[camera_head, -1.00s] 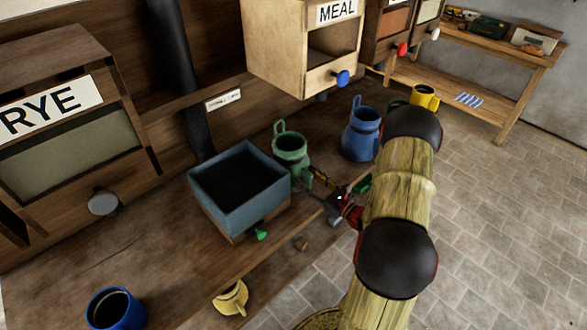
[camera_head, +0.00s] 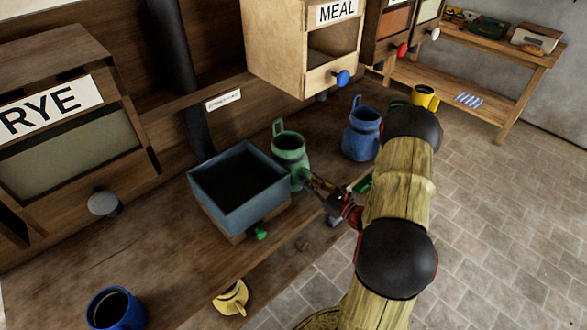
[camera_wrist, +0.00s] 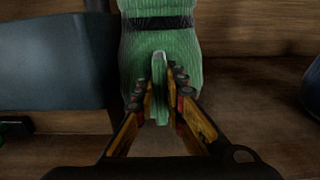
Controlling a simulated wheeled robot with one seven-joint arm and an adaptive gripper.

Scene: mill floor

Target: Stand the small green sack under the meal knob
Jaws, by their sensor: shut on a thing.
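The small green sack (camera_head: 290,148) stands upright on the bench, just right of the blue-grey bin; a loop rises from its top. It fills the upper middle of the wrist view (camera_wrist: 158,45), with a dark band across it. My gripper (camera_head: 306,178) reaches its lower right side, and in the wrist view my gripper (camera_wrist: 161,85) is shut on a green tab at the sack's near side. The blue meal knob (camera_head: 342,78) is on the MEAL box (camera_head: 290,50), above and to the right of the sack. The bench under it is partly hidden.
A blue sack (camera_head: 361,138) stands to the right, near below the meal knob. The blue-grey bin (camera_head: 220,200) is close on the left, with a green knob (camera_head: 261,234) below. A yellow mug (camera_head: 424,97) stands farther right. Some bench shows between the green and blue sacks.

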